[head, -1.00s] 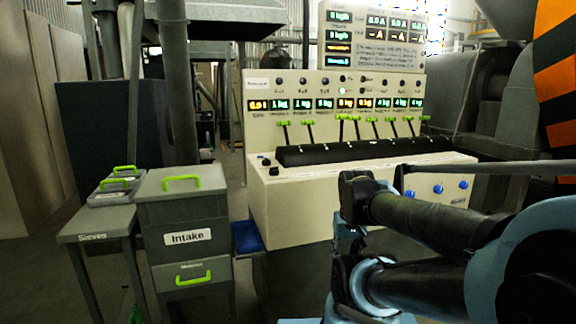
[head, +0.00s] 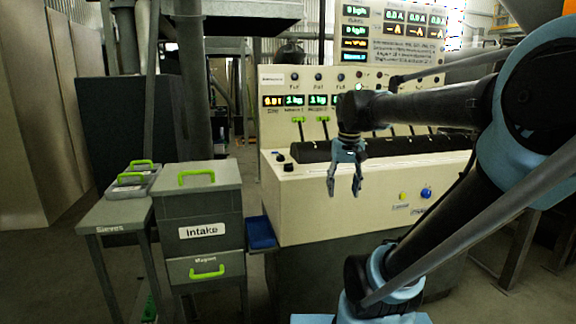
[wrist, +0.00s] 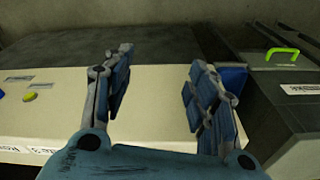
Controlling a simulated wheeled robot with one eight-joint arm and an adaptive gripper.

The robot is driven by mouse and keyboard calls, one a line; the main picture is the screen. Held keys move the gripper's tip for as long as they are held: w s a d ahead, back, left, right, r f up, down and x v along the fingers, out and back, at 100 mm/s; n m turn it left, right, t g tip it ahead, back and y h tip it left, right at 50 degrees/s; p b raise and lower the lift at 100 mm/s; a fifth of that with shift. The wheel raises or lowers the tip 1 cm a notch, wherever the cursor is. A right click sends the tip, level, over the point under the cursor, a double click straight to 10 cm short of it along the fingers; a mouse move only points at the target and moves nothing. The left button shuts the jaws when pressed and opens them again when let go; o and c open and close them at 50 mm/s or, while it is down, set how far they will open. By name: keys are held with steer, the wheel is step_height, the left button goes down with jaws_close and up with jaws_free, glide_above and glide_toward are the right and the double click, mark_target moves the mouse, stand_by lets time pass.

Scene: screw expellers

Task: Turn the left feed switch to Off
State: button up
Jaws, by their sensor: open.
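The cream control console (head: 330,205) stands ahead. A yellow knob (head: 403,196) and a blue knob (head: 427,192) sit on its front face, with labels too small to read. Two small dark knobs, one (head: 280,157) behind the other (head: 288,167), are at its left end. I cannot tell which control is the left feed switch. My gripper (head: 344,186) is open and empty, pointing down in front of the console, left of the yellow knob. The wrist view shows its spread fingers (wrist: 160,80) and the yellow knob (wrist: 30,96) at left, apart from them.
Green-tipped levers (head: 298,120) rise from the console behind my arm, which hides several. The Intake cabinet (head: 198,210) and a table with sieves (head: 108,222) stand at left. A blue tray (head: 261,232) is beside the console.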

steer(key=w+a+r, duration=0.8)
steer(key=w+r, duration=0.3)
steer(key=r, duration=0.1)
step_height(320, 180, up, 6)
steer(key=g, duration=0.1)
glide_above(289, 167)
steer(key=w, duration=0.1)
steer(key=f, duration=1.7)
steer(key=shift+w+a+f, duration=0.1)
steer(key=shift+w, duration=0.15)
steer(key=c, duration=1.1)
steer(key=shift+a, duration=0.1)
